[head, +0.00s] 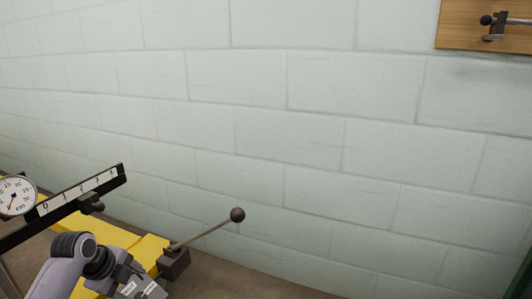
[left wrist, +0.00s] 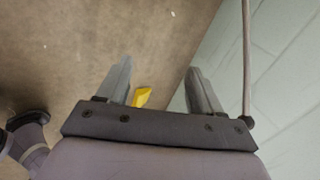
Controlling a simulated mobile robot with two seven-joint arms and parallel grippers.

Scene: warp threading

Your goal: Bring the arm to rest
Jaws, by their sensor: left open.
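In the left wrist view my left gripper (left wrist: 158,88) is open, its two grey fingers apart with nothing held between them. A small yellow piece (left wrist: 142,97) shows beyond the gripper's base, between the fingers. In the head view my left arm (head: 67,270) comes in at the lower left, beside a yellow beam (head: 148,249); its fingers cannot be made out there. My right gripper is in neither view.
A lever with a dark ball end (head: 237,215) rises from a dark block (head: 173,263). A scale bar (head: 80,192) and round dial (head: 16,196) stand at the left. A pale block wall (head: 290,130) lies behind, with a wooden board (head: 460,25) at upper right.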

